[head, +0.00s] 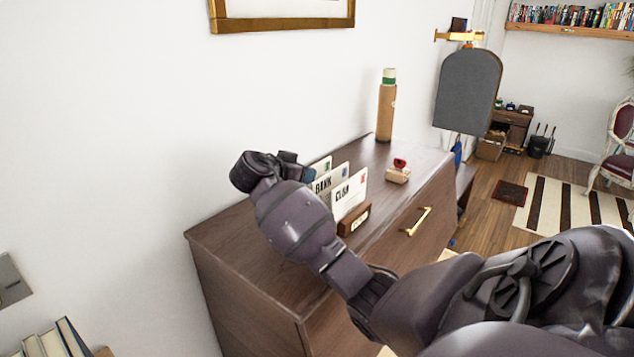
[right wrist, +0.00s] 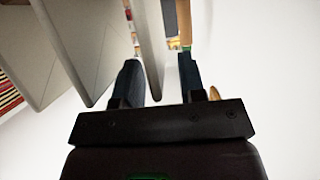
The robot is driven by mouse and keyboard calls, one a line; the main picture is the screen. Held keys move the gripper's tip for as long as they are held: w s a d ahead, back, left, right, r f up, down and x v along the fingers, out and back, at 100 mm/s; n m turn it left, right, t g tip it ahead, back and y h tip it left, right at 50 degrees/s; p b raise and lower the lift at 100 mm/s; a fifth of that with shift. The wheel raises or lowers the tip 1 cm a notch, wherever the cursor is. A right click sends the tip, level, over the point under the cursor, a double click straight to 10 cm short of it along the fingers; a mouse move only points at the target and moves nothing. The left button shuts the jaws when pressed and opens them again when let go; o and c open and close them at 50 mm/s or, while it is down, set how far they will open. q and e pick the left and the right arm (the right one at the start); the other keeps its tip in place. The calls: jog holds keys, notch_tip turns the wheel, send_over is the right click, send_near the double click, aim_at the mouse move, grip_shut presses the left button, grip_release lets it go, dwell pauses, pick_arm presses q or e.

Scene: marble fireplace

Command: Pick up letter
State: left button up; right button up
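Several white letters stand upright in a wooden holder (head: 354,220) on the brown cabinet. The front letter (head: 349,196) reads "CLUB" and the one behind it (head: 340,176) reads "BANK"; another shows at the back. My right arm reaches in from the right, and my right gripper (head: 309,174) is at the left edges of the letters, partly hidden by its own wrist. In the right wrist view the two fingers (right wrist: 160,80) are apart, with the thin edge of one letter (right wrist: 150,50) between them and gaps on both sides. Other letters (right wrist: 85,45) lie left of the fingers. My left gripper is not in view.
A red-handled stamp (head: 398,172) and a tall tan cylinder with a green top (head: 386,108) stand on the cabinet (head: 235,240) beyond the holder. The wall is close behind. The cabinet top is clear at the left. Books (head: 55,342) are at lower left.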

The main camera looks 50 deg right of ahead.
jog(key=shift+d+f, duration=0.1)
jog(key=shift+d, duration=0.2)
jog(key=shift+a, duration=0.15)
jog(key=shift+c, duration=0.4)
grip_shut()
